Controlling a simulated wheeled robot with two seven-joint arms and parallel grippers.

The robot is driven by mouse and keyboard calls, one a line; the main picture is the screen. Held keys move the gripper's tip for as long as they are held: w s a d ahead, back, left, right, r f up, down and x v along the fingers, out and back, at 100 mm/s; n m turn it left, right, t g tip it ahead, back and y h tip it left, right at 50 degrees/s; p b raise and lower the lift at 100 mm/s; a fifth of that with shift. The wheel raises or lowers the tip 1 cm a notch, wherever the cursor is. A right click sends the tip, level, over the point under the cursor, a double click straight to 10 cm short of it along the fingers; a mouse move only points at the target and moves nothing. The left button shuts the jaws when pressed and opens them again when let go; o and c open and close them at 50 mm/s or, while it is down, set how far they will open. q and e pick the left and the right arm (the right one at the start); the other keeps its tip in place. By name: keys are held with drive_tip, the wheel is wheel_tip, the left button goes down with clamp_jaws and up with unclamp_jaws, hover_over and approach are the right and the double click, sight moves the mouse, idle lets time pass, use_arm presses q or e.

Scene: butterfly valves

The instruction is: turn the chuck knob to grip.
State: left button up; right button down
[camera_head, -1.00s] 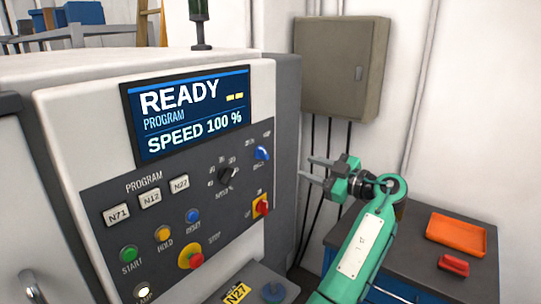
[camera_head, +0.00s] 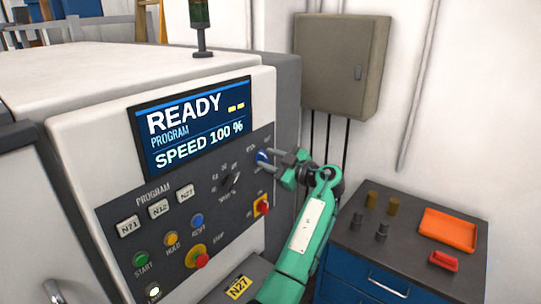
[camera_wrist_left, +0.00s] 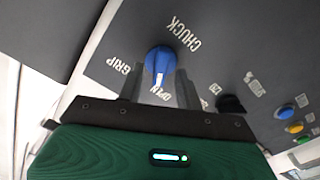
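The blue chuck knob (camera_head: 262,157) is at the upper right of the machine's control panel. In the left wrist view, the knob (camera_wrist_left: 160,60) sits below the CHUCK label, with GRIP on its left and OPEN under it. Its white mark points toward OPEN. My left gripper (camera_head: 272,159) is at the panel with its fingers pointing at the knob. In the left wrist view, the gripper (camera_wrist_left: 160,76) is open, one finger on each side of the knob; I cannot tell whether they touch it. My right gripper is not in view.
The black speed dial (camera_head: 230,181) and the red-and-yellow switch (camera_head: 262,206) are close by on the panel. The screen (camera_head: 196,126) reads READY. A grey-topped cabinet (camera_head: 400,235) with an orange tray (camera_head: 448,231) stands at right. A grey box (camera_head: 340,62) hangs on the wall.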

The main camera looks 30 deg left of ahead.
use_arm(q)
clamp_jaws()
drive_tip(key=shift+f+m+b, duration=0.2)
drive_tip(key=shift+m+b, duration=0.2)
drive_tip(key=shift+b, duration=0.5)
drive_tip(key=m+b, duration=0.4)
drive_tip(key=b, duration=0.1)
drive_tip(key=shift+w, duration=0.15)
drive_tip(key=m+b, duration=0.2)
drive_tip(key=m, duration=0.1)
drive_tip(key=shift+w+r+m, duration=0.1)
drive_tip(key=shift+r+m, duration=0.05)
drive_tip(key=shift+m, duration=0.15)
drive_tip(key=shift+w+r+m+b, duration=0.1)
drive_tip(key=shift+m+b, duration=0.5)
drive_tip(key=shift+m, duration=1.2)
unclamp_jaws()
